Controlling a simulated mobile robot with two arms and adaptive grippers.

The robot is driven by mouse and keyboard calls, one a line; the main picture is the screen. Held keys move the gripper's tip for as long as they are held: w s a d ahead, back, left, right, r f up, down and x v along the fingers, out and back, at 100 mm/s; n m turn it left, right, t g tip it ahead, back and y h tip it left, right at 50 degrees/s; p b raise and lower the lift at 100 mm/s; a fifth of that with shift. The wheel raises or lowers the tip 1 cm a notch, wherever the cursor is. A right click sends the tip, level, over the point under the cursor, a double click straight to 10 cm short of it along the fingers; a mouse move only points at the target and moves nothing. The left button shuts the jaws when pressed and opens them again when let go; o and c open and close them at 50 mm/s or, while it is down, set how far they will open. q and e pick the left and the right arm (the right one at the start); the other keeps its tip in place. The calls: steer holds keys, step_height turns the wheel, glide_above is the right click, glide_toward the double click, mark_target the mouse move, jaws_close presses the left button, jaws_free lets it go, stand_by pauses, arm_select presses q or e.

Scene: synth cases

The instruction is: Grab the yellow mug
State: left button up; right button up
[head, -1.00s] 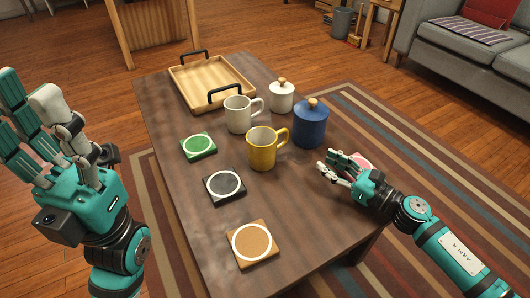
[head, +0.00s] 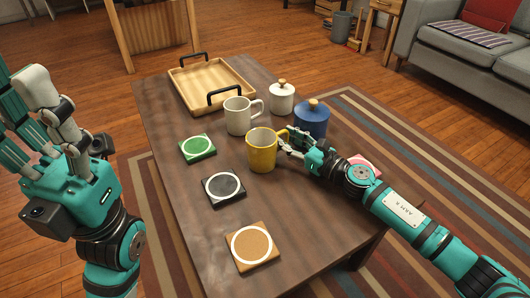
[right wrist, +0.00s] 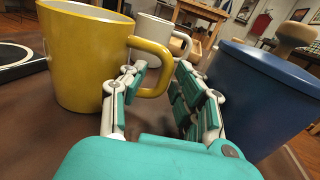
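The yellow mug (head: 262,152) stands upright on the dark wooden table, its handle toward the right. It also shows large at the left of the right wrist view (right wrist: 85,55). My right gripper (head: 287,142) is at the handle. In the right wrist view its fingers (right wrist: 155,95) are spread apart, with the handle's lower part at the left finger; whether they touch I cannot tell. My left gripper (head: 40,115) is raised at the left, fingers apart and empty, away from the mug.
A white mug (head: 238,115) stands just behind the yellow one. A blue canister (head: 312,120) is close to my right gripper, with a white canister (head: 281,98) behind. Green (head: 197,146), black (head: 224,189) and tan (head: 252,247) coasters lie left and front. A wooden tray (head: 190,75) is at the back.

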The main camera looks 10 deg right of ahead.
steer(key=shift+w+a, duration=0.3)
steer(key=shift+w, duration=0.05)
jaws_close()
steer(key=shift+r, duration=0.1)
